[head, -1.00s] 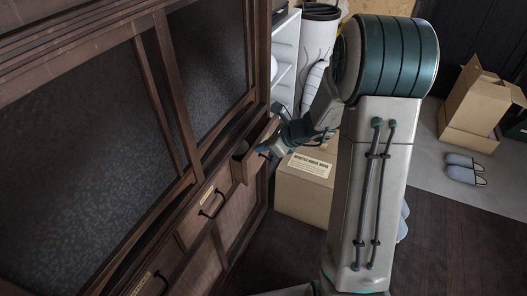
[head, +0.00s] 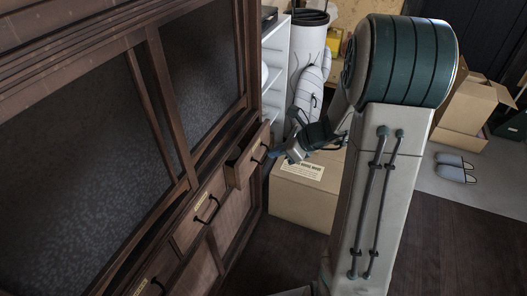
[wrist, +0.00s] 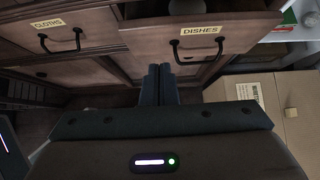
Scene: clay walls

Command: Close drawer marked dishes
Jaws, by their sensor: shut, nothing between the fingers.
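The drawer marked dishes (head: 240,172) stands partly pulled out of the dark wooden cabinet in the head view. In the wrist view its front (wrist: 228,42) carries the DISHES label and a black handle (wrist: 196,60), and a rounded grey item shows inside. My gripper (head: 277,153) is just right of the drawer front in the head view, apparently apart from it. In the wrist view its fingers (wrist: 158,74) are together and empty, pointing at the cabinet, left of the dishes handle.
A drawer marked cloths (wrist: 85,52) is left of the dishes drawer and looks shut. A cardboard box (head: 303,200) stands on the floor under my gripper. White shelves (head: 274,75) stand beyond the cabinet.

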